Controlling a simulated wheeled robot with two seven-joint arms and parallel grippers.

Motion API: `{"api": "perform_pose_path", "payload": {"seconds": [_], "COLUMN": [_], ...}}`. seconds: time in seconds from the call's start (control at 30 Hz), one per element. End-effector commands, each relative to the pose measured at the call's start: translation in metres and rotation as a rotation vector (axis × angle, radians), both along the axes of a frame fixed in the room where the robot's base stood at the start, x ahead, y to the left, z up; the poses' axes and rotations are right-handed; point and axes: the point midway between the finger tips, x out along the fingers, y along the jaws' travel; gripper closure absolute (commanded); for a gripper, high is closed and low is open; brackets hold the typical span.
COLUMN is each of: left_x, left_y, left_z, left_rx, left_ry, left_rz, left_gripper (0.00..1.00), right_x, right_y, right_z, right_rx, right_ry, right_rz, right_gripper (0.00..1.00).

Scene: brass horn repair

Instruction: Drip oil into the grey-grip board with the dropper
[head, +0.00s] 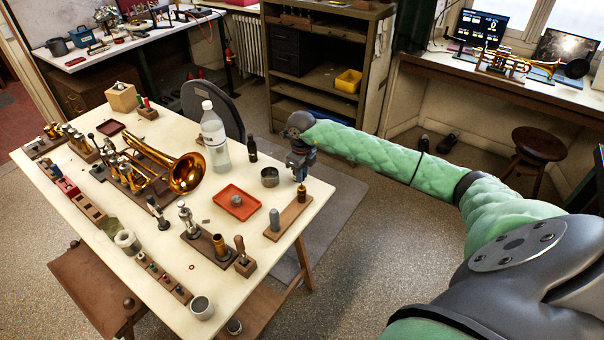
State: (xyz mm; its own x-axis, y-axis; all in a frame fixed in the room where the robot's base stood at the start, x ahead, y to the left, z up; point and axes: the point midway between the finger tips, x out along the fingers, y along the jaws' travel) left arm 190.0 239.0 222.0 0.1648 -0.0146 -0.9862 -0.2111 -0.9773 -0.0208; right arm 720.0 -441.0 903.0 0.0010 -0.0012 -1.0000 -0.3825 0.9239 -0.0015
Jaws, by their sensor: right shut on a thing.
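The grey-grip board (287,219) is a wooden strip near the table's right edge. A grey rounded grip (275,221) stands on its near end. A brass-coloured upright piece (301,194) shows at its far end. My right gripper (301,177) points down directly above that brass piece, very near it. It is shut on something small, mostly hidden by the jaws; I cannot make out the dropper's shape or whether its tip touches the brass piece. My left gripper is not in view.
Close by stand a metal cup (270,177), a red tray (236,203), a small dark bottle (252,149) and a tall clear bottle (214,140). A brass horn (186,174) lies left. A second board (208,246) with upright pieces sits nearer. The floor right of the table is clear.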

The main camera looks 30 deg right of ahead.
Motion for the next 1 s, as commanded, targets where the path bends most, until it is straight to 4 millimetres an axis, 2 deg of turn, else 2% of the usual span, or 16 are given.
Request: {"api": "perform_pose_path", "payload": {"seconds": [0.03,0.17,0.7,1.0], "left_x": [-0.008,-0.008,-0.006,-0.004], "left_y": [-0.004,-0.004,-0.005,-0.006], "left_z": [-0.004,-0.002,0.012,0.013], "left_rx": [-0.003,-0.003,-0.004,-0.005], "left_ry": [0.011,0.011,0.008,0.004], "left_rz": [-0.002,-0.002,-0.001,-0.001], "left_gripper": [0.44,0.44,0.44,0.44], "right_x": [0.000,0.000,0.000,0.000], "right_y": [0.000,0.000,0.000,0.000], "right_z": [-0.002,0.003,0.047,0.050], "right_rx": [0.000,-0.001,-0.001,0.000], "right_ry": [0.000,-0.001,-0.001,0.000], "right_rz": [0.000,0.000,0.000,0.000], "right_gripper": [1.00,1.00,1.00,1.00]}}
